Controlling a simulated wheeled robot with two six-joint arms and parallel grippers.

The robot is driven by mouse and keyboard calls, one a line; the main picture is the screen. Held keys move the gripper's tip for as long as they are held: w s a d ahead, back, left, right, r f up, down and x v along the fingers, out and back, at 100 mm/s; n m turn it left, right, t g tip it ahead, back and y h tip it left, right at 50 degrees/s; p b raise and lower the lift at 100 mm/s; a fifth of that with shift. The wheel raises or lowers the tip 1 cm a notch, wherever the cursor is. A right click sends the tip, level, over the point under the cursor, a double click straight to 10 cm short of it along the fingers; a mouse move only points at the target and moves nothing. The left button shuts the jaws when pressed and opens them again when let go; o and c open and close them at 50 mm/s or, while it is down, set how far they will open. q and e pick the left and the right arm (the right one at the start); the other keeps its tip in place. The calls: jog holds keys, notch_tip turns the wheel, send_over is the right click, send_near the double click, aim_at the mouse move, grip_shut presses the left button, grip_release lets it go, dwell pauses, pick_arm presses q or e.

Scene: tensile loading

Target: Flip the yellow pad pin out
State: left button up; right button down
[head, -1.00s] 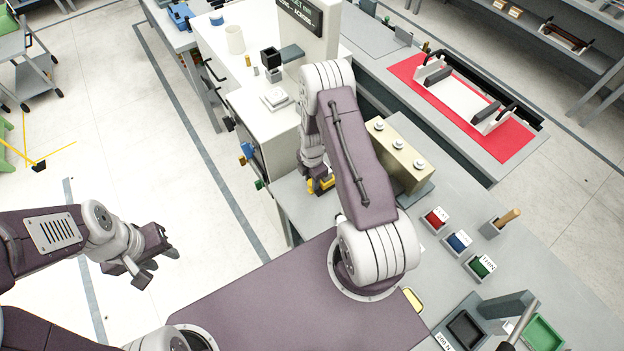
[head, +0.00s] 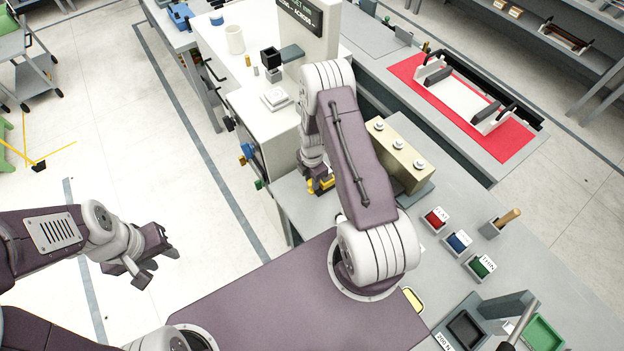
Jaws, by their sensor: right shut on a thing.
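A small yellow piece (head: 323,187), likely the yellow pad or its pin, shows at the grey bench's near left edge, beside the tan block. My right gripper (head: 317,182) reaches down to it and is shut on it. The arm and wrist above hide most of the fingers and the piece, so the pin itself cannot be made out. My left gripper (head: 157,267) is open and empty, held out over the bare floor at the left, far from the bench.
A tan block with several round knobs (head: 408,162) stands just right of my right wrist. A white machine (head: 270,125) stands close behind and left. Red, blue and green small bins (head: 459,242) and a wooden-handled tool (head: 508,217) lie to the right.

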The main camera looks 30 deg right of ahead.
jog(key=shift+w, duration=0.1)
jog(key=shift+a+b, duration=0.3)
jog(key=shift+a, duration=1.25)
jog(key=shift+d, duration=0.1)
jog(key=c, duration=1.1)
grip_release()
jog(key=shift+o, duration=0.3)
jog(key=shift+a, duration=0.25)
